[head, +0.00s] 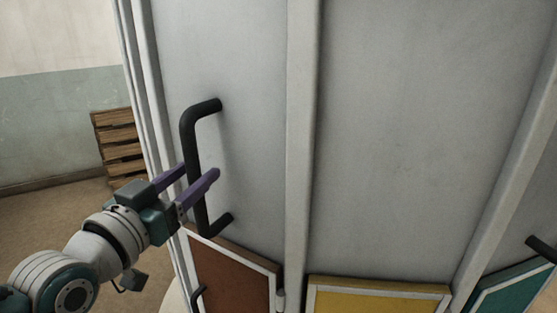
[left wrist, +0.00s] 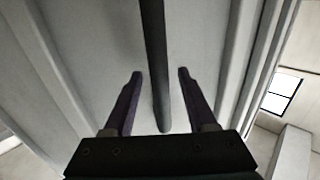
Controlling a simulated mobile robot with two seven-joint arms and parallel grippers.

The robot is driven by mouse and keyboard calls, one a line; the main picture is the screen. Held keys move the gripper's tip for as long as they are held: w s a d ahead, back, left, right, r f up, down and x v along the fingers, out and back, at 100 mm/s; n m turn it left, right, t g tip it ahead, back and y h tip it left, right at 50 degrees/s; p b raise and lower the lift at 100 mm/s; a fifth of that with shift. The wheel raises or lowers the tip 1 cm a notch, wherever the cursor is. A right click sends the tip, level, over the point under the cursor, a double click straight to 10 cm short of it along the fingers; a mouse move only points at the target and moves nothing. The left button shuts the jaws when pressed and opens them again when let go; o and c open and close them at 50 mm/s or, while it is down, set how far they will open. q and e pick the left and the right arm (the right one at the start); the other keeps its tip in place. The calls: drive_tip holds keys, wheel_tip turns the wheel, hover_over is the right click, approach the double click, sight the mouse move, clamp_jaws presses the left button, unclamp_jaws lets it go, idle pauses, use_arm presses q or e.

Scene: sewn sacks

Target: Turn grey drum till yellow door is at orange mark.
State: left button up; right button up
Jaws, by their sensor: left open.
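The grey drum (head: 390,130) fills most of the head view, with upright ribs between its panels. The yellow door (head: 380,303) shows at the bottom, right of centre, cut off by the frame edge. A black bar handle (head: 189,140) stands on the left panel; it also shows in the left wrist view (left wrist: 152,40). My left gripper (head: 199,172) is open, with its purple fingers on either side of the handle's upright bar. In the wrist view the bar runs between the fingers (left wrist: 160,74), with gaps both sides. I see no orange mark. My right gripper is out of view.
A rust-brown door (head: 235,275) is left of the yellow one, a teal door (head: 515,290) right of it. A dark bar (head: 541,248) juts in at the right edge. Wooden pallets (head: 118,145) stand by the left wall, with bare floor (head: 50,215) in front.

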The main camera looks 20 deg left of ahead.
use_arm(q)
drive_tip(key=shift+w, duration=0.5)
clamp_jaws()
drive_tip(key=shift+a, duration=0.1)
idle(1.1)
